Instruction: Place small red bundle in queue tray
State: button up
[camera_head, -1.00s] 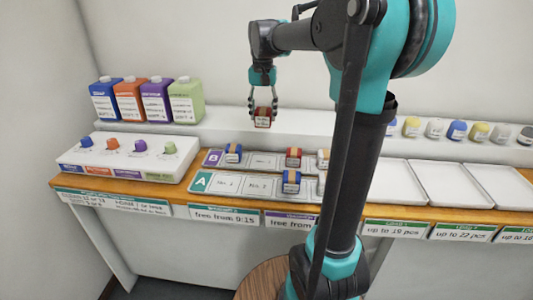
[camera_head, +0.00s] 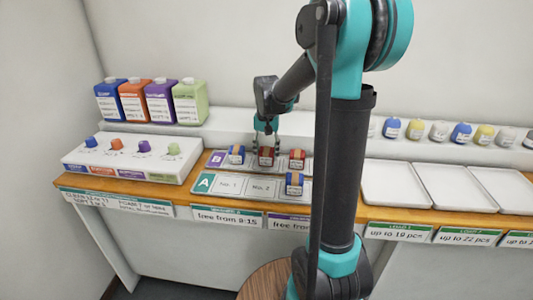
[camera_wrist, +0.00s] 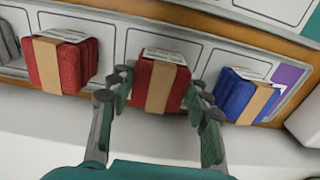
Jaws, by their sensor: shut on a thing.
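A small red bundle (camera_head: 266,157) with a tan band and white label is between the fingers of my gripper (camera_head: 266,150), which is shut on it. The wrist view shows the same bundle (camera_wrist: 160,82) upright in a compartment of the row B tray (camera_wrist: 118,40), or just over it; I cannot tell if it touches the tray floor. A blue bundle (camera_head: 236,154) is on its left in the head view, and another red bundle (camera_head: 297,159) on its right. They also appear in the wrist view, blue at right (camera_wrist: 243,95), red at left (camera_wrist: 62,60).
The row A tray (camera_head: 229,186) lies in front with a blue bundle (camera_head: 294,184); slots No. 1 and No. 2 are bare. Colored bottles (camera_head: 190,102) stand on the back ledge at left. Empty white trays (camera_head: 455,187) lie at right. My arm hides part of the counter.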

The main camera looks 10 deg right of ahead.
aim_at(267, 151)
jog(key=shift+f, duration=0.15)
jog(key=o, duration=1.2)
jog(key=shift+c, duration=0.2)
notch_tip(267, 151, up, 12)
jog(key=shift+r, duration=0.2)
